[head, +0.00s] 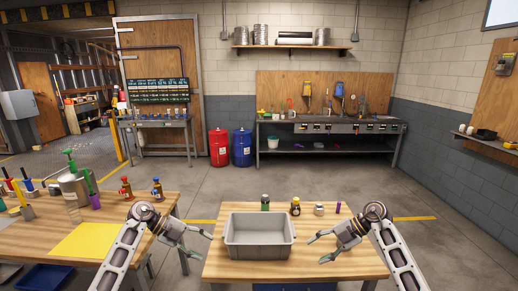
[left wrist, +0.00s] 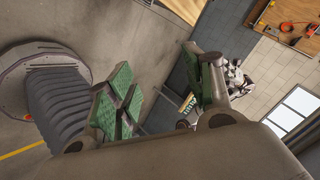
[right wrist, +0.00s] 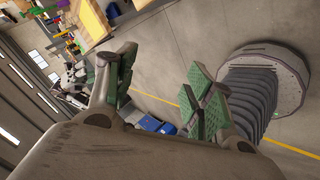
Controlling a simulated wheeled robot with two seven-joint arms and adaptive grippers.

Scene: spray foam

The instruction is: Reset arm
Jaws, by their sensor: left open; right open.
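My left gripper (head: 205,246) is open and empty in the head view, just left of the grey bin. My right gripper (head: 317,249) is open and empty just right of the same bin. Both arms come in from the bottom of the head view, and the hands point inward. In the left wrist view the green-padded fingers of my left gripper (left wrist: 162,88) are spread with nothing between them. In the right wrist view the fingers of my right gripper (right wrist: 162,88) are spread and empty too.
A grey bin (head: 258,252) stands on the wooden table (head: 222,265). Behind it are a green-labelled bottle (head: 265,203), a dark bottle (head: 295,207), a small jar (head: 319,209) and a purple item (head: 338,208). A left table holds a yellow sheet (head: 86,241) and spray bottles (head: 126,188).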

